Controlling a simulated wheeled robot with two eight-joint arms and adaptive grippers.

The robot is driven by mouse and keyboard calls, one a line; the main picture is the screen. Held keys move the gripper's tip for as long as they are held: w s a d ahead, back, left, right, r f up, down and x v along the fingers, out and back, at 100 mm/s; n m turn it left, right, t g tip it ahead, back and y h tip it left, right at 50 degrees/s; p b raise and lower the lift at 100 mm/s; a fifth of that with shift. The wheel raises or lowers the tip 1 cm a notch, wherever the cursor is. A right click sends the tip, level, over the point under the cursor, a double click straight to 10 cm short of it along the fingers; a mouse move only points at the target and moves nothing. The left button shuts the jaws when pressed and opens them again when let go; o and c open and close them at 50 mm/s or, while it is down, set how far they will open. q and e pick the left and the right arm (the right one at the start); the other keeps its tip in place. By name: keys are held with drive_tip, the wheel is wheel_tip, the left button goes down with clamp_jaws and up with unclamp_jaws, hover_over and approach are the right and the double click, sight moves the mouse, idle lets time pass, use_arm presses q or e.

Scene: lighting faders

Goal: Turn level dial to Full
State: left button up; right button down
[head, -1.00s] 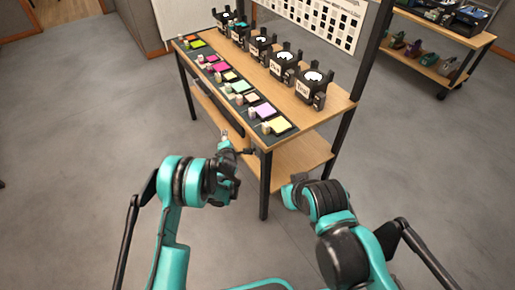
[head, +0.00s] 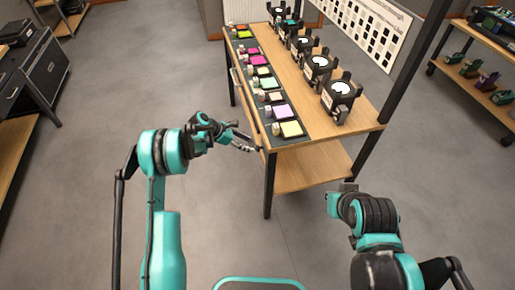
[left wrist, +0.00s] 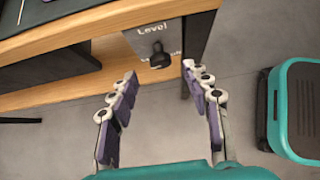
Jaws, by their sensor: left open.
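The level dial (left wrist: 157,57) is a small black knob on a pale plate (left wrist: 145,36) marked "Level", below the table's edge in the left wrist view. Its pointer setting is too small to read. My left gripper (left wrist: 160,74) is open, its purple-padded fingers spread on either side below the knob, with nothing between them. The knob appears just beyond the fingertips, apart from them. In the head view my left gripper (head: 243,142) is close to the near corner of the table. My right gripper (head: 344,188) is low at the right, its fingers not clear.
The wooden table (head: 362,119) bears a row of coloured pads with small blocks and several black lamp-like units (head: 341,92). Its lower shelf (head: 310,166) and black leg (head: 268,186) are close to my left gripper. A shelf (head: 25,100) stands at the left; open floor lies between.

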sight(260, 148)
use_arm(q)
drive_tip(key=b+x, duration=0.1)
drive_tip(key=x, duration=0.4)
drive_tip(key=shift+d+f+b, duration=0.25)
drive_tip(key=shift+f+b, duration=0.05)
drive_tip(key=shift+b, duration=0.1)
clamp_jaws()
drive_tip(key=shift+r, duration=0.1)
drive_tip(key=shift+s+d+m+t+y, duration=0.1)
drive_tip(key=shift+m+t+y, duration=0.15)
drive_tip(key=shift+m+t, duration=0.45)
drive_tip(key=shift+s+m+t+y, duration=0.2)
drive_tip(key=shift+m+t, duration=0.1)
drive_tip(key=shift+t, duration=0.75)
drive_tip(key=shift+s+m+t+y, duration=0.1)
drive_tip(key=shift+m+t+y, duration=0.15)
drive_tip(key=shift+m+t, duration=0.45)
drive_tip(key=shift+t, duration=0.25)
